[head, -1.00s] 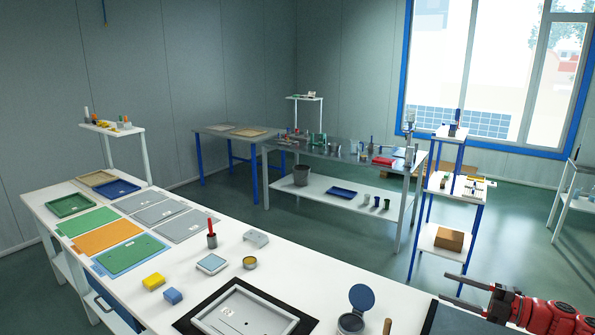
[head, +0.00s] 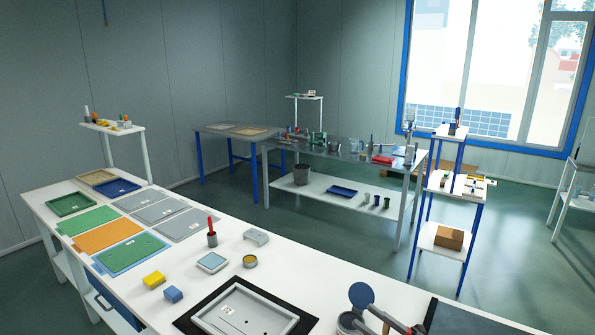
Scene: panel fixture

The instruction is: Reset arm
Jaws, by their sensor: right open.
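My right gripper (head: 365,317) shows only in part at the bottom edge of the head view, low and right of centre. Its two grey fingers are apart and nothing shows between them. They overlap in the picture with the open container with a round blue lid (head: 361,295); I cannot tell whether they touch it. A bit of red arm shows behind the fingers, and the rest is cut off by the frame. My left gripper is not in view.
A dark mat (head: 470,318) lies at right.

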